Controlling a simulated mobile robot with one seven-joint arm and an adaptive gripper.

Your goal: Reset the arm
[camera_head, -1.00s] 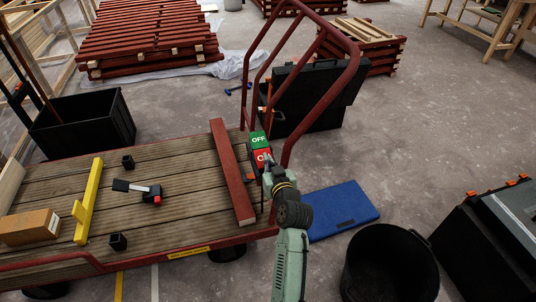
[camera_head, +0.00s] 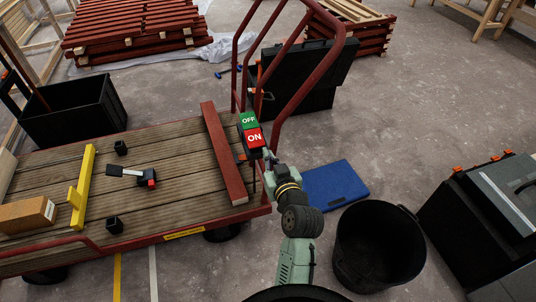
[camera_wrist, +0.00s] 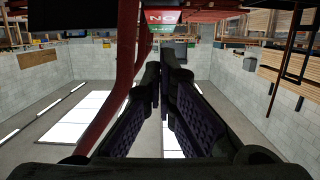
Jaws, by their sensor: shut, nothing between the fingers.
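My arm rises from the bottom of the head view, and my gripper (camera_head: 268,155) is beside the switch box at the right end of the cart. In the wrist view the fingers of my gripper (camera_wrist: 163,72) come together with nothing between them. The switch box has a green OFF face (camera_head: 248,120) and a red ON face (camera_head: 254,138). In the wrist view the red face (camera_wrist: 162,17) appears upside down beyond the fingertips. I cannot tell whether the fingertips touch the box.
A red handle rail (camera_head: 312,75) rises behind the switch box. A black bucket (camera_head: 345,270) and blue case (camera_head: 333,187) stand right.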

